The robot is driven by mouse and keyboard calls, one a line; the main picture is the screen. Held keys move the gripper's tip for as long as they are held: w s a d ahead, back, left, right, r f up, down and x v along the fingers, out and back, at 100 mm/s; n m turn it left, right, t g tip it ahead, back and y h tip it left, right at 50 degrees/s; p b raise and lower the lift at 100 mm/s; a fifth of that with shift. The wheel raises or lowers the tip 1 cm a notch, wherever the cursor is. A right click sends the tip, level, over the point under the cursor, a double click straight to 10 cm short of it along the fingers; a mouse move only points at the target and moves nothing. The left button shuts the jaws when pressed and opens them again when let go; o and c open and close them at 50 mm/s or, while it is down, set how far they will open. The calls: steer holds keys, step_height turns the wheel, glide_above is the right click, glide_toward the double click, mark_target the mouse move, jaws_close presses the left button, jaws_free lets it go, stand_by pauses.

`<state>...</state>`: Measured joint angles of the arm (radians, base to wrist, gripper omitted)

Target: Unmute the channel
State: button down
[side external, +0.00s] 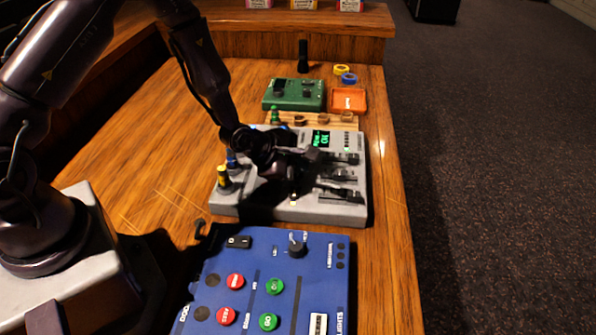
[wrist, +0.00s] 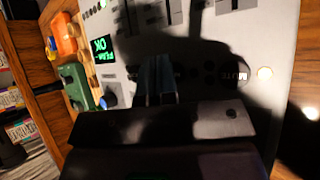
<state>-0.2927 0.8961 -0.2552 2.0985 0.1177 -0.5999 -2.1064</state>
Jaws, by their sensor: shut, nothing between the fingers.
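The grey mixing console (side external: 345,211) lies on the wooden desk, with several black faders on its right half. It also fills much of the wrist view (wrist: 285,25). A MUTE label (wrist: 236,77) shows in the wrist view, with a small pale, lit-looking button (wrist: 265,72) right beside it. A small green-lit display (wrist: 103,50) is on the panel, also visible in the side view (side external: 321,138). My gripper (wrist: 157,78) is shut and empty over the console, to the left of the MUTE label in the wrist view. Its shadow darkens the panel, and I cannot tell whether the tips touch it.
A blue panel (side external: 262,255) with red and green buttons lies in front of the console. Bare desk lies at left.

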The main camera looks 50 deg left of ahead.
mark_target(298, 176)
steer(key=shift+r, duration=0.4)
steer(key=shift+r, duration=3.05)
